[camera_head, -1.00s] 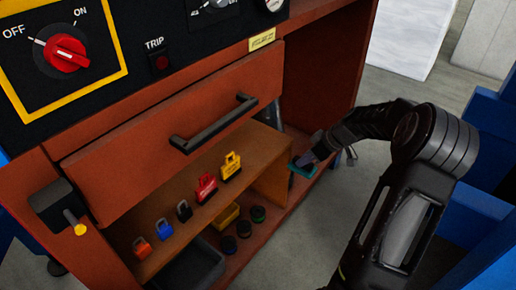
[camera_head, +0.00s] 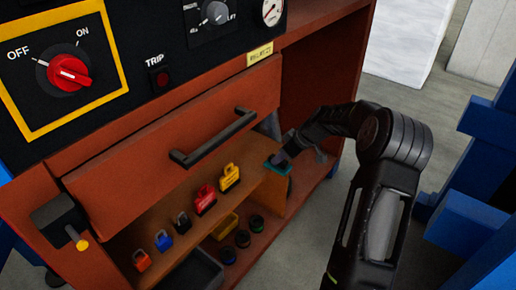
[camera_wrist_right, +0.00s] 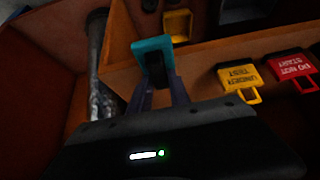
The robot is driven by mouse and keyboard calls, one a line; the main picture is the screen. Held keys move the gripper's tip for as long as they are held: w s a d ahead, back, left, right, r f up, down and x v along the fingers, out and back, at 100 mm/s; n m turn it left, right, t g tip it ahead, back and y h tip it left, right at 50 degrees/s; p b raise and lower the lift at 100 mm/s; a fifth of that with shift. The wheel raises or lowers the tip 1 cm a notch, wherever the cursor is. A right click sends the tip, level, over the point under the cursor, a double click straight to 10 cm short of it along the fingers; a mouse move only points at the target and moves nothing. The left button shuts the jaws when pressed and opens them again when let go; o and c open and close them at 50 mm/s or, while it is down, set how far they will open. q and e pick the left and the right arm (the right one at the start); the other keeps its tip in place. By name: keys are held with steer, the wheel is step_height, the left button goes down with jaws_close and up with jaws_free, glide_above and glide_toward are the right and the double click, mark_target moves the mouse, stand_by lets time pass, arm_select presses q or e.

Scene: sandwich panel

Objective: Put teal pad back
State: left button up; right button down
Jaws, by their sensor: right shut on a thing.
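The teal pad (camera_head: 279,167) is in my right gripper (camera_head: 284,157), by the right end of the wooden shelf (camera_head: 235,193) below the drawer. In the right wrist view the teal pad (camera_wrist_right: 152,44) stands out beyond the fingertips (camera_wrist_right: 158,88), which are shut on it. It overlaps the shelf's edge in that view; I cannot tell whether it touches the wood. A dark block lies just under the pad between the fingers. My left gripper is not in view.
On the shelf stand a yellow tag (camera_head: 229,178), a red tag (camera_head: 204,199) and several padlocks. Below are a yellow bin (camera_head: 225,226), dark round pieces (camera_head: 242,238) and a black tray (camera_head: 200,270). The drawer handle (camera_head: 212,137) juts out above. A grey upright pipe (camera_wrist_right: 97,70) stands beside the shelf end.

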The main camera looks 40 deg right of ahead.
steer(key=w, duration=0.1)
steer(key=w+a, duration=0.1)
steer(key=w, duration=0.3)
steer(key=shift+a, duration=0.25)
steer(key=shift+w, duration=0.2)
steer(key=w, duration=0.2)
steer(key=w+a, duration=0.1)
steer(key=shift+w+a+p, duration=0.15)
steer(key=shift+w+p, duration=0.2)
steer(key=shift+f, duration=0.7)
steer(key=shift+s+f, duration=0.1)
steer(key=shift+f, duration=0.1)
steer(key=c, duration=1.2)
jaws_free()
